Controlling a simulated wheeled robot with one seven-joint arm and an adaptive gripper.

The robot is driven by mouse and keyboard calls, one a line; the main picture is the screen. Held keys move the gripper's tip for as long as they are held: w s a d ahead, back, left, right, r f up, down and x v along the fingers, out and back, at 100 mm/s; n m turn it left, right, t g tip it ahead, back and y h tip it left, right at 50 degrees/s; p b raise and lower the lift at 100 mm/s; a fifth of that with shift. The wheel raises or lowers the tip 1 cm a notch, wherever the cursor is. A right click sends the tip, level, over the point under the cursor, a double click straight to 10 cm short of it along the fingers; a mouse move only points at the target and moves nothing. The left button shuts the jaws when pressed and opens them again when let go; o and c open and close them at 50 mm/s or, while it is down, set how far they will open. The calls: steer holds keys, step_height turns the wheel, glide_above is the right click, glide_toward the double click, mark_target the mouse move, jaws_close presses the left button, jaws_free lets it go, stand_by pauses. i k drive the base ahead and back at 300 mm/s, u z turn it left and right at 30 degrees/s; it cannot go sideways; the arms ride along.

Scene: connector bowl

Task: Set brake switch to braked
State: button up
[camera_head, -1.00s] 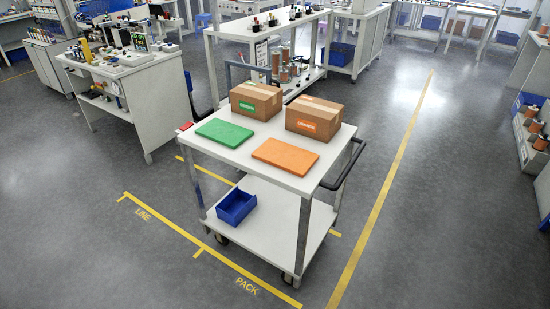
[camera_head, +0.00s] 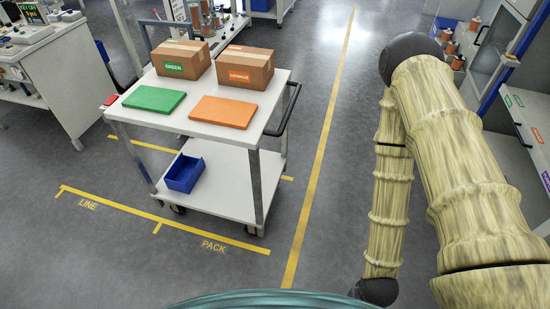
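A white two-shelf cart (camera_head: 212,124) stands on the grey floor left of the middle. A small red part (camera_head: 110,100) sits at the left corner of its top; it is too small to tell whether it is the brake switch or how it is set. No other switch on the cart can be made out. Dark casters (camera_head: 250,230) show under the lower shelf. My arm fills the right side of the picture, well apart from the cart. My gripper does not show.
A blue bin (camera_head: 184,174) lies below. Yellow floor lines surround the cart. Free floor lies in front and right.

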mark_target(112, 98)
steer(key=u, duration=0.05)
steer(key=k, duration=0.65)
steer(key=u, duration=0.45)
steer(key=i, duration=0.4)
steer(key=u, duration=1.05)
steer(key=i, duration=1.5)
steer(key=z, duration=0.3)
